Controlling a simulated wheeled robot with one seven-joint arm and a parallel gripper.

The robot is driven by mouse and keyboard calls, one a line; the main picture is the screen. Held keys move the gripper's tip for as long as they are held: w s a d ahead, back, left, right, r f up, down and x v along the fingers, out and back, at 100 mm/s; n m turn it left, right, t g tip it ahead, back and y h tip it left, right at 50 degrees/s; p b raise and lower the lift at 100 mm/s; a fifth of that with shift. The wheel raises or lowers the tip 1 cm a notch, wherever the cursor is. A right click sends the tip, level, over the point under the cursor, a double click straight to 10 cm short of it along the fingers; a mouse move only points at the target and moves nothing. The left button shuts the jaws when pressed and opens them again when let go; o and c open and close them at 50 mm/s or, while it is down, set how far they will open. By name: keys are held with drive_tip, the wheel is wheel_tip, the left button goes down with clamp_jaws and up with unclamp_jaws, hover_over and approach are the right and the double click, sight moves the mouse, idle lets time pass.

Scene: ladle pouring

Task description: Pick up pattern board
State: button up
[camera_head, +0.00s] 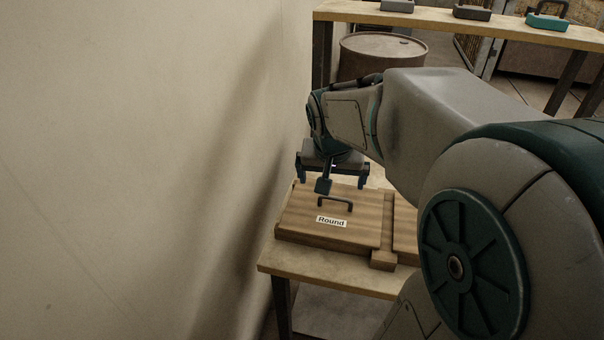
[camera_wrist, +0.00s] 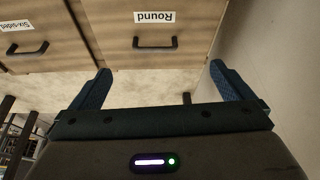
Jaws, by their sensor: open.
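A wooden pattern board labelled "Round" (camera_head: 345,233) lies flat on the table, with a dark handle (camera_head: 335,202) standing up from its top. In the wrist view the same "Round" board (camera_wrist: 185,38) shows upside down with its handle (camera_wrist: 154,43) ahead of the fingers. My gripper (camera_head: 332,184) is open and empty, above the far side of the board. In the wrist view my gripper (camera_wrist: 160,85) has its two fingers spread wide, apart from the handle.
A second board labelled "Six-sided" (camera_wrist: 40,48) lies beside the first; my arm mostly hides it in the head view. The table (camera_head: 335,279) stands close to a wall (camera_head: 130,150). A barrel (camera_head: 383,48) and a bench (camera_head: 450,24) with several items are behind.

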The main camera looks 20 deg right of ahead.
drive_tip(key=w+d+f+m, duration=0.1)
drive_tip(key=w+d, duration=0.1)
hover_over(335, 197)
drive_tip(key=s, duration=0.2)
drive_tip(key=shift+h, duration=0.3)
drive_tip(key=f, duration=0.6)
drive_tip(key=shift+w+a+f+b, duration=0.2)
drive_tip(key=shift+a+f+b, duration=0.15)
drive_tip(key=shift+a+x, duration=0.1)
drive_tip(key=shift+x, duration=1.45)
drive_tip(key=shift+a+x, duration=0.15)
drive_tip(key=shift+x, duration=1.45)
drive_tip(key=shift+s, duration=0.1)
drive_tip(key=c, duration=0.8)
